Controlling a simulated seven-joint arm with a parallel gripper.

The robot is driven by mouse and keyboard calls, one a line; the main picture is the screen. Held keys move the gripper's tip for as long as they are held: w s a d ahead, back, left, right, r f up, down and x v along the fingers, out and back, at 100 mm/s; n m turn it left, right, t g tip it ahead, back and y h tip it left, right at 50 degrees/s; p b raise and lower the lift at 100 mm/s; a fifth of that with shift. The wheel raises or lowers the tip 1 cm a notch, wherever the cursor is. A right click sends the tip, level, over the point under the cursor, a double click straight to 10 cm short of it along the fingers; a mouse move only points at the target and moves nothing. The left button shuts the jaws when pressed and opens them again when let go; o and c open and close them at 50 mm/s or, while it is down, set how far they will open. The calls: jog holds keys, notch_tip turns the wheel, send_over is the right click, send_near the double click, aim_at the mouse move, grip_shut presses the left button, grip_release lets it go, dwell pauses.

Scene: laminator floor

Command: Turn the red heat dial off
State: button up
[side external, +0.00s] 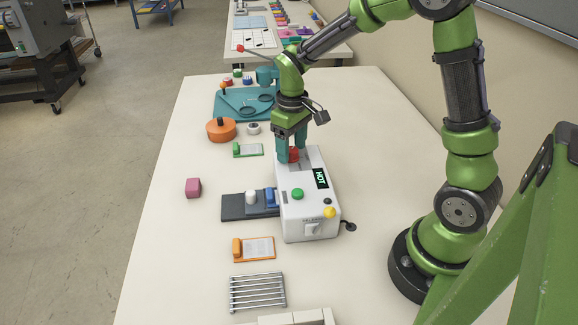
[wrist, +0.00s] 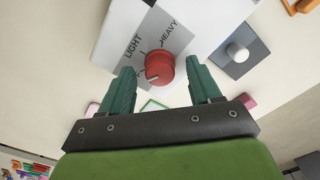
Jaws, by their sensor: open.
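The red heat dial (side external: 293,156) is on the far end of the white laminator (side external: 297,218), whose black display reads HOT. In the wrist view the red dial (wrist: 160,66) sits on a grey patch marked LIGHT and HEAVY. A pale pointer mark on it faces the lower left, below LIGHT. My gripper (side external: 292,153) points down over the dial in the side view. In the wrist view its two teal fingers are apart, one on each side of the dial. I cannot tell whether they touch it.
The laminator also has a green button (side external: 297,194), a yellow knob (side external: 329,212) and a pale switch (side external: 311,230). A dark tray (side external: 234,207) with white and blue knobs adjoins its left. An orange puck (side external: 221,130) and pink cube (side external: 193,187) lie left.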

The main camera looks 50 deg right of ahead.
aim_at(293, 153)
notch_tip(293, 153, up, 17)
dwell(0.6)
jog(key=shift+f, duration=0.1)
jog(key=s+a+f+m+t+y, duration=0.2)
jog(key=s+a+m+t, duration=0.2)
jog(key=s, duration=1)
jog(key=a+t, duration=0.3)
jog(key=shift+s+a, duration=0.15)
jog(key=shift+s, duration=0.15)
